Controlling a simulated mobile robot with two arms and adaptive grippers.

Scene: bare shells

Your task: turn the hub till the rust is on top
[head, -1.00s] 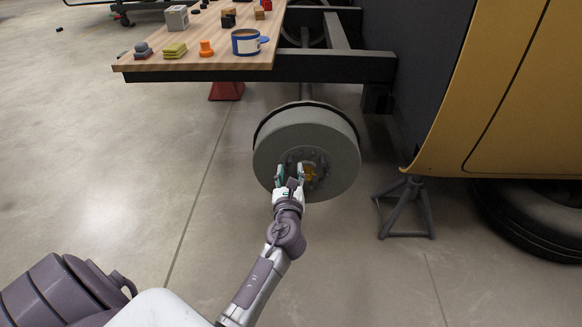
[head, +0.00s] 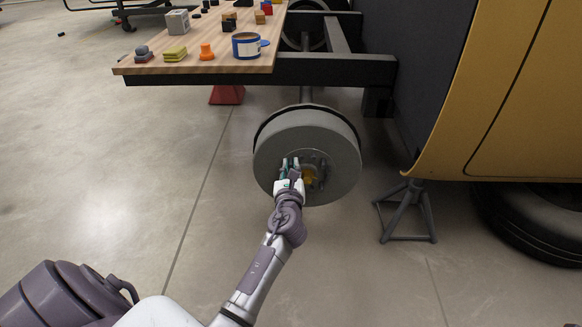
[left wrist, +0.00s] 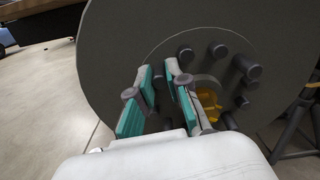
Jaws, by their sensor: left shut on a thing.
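The hub is a grey drum (head: 335,150) on the end of an axle, its round face toward me. A ring of dark studs surrounds its centre, clearest in the left wrist view, where the drum face (left wrist: 115,45) fills the top. An orange-yellow patch (head: 310,176) shows at the centre, and also in the left wrist view (left wrist: 208,101); I cannot tell whether it is the rust. My left gripper (head: 291,163) is at the left of the stud ring, shut on a stud; its fingers (left wrist: 164,92) partly hide the grip. My right gripper is not in view.
A wooden bench top (head: 215,60) with small parts and a blue-labelled tin (head: 246,46) is at upper left. A dark frame beam (head: 330,69) runs above the hub. A jack stand (head: 408,212) and yellow bodywork (head: 500,100) are at right.

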